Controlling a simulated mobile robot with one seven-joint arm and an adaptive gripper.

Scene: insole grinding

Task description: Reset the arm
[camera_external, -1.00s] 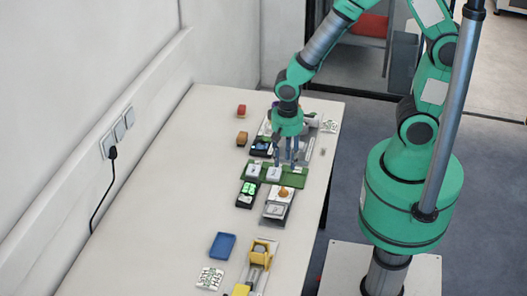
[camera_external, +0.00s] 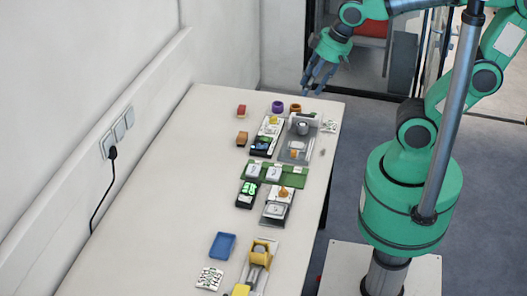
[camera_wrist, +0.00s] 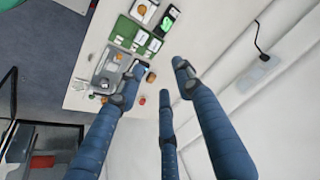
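My gripper (camera_external: 318,77) is raised in the air above the far right end of the table (camera_external: 165,200). In the wrist view its blue-grey fingers (camera_wrist: 160,85) are spread apart with nothing between them. My gripper is open and clear of every object. The table with its devices shows below in the wrist view, to the upper left.
On the table are a green tray (camera_external: 275,181) with white pieces, scales (camera_external: 277,208), a grey machine (camera_external: 298,140), a blue tray (camera_external: 222,245) and a yellow device (camera_external: 260,254). A purple ring (camera_external: 278,106) stands at the far end. The table's left half is clear.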

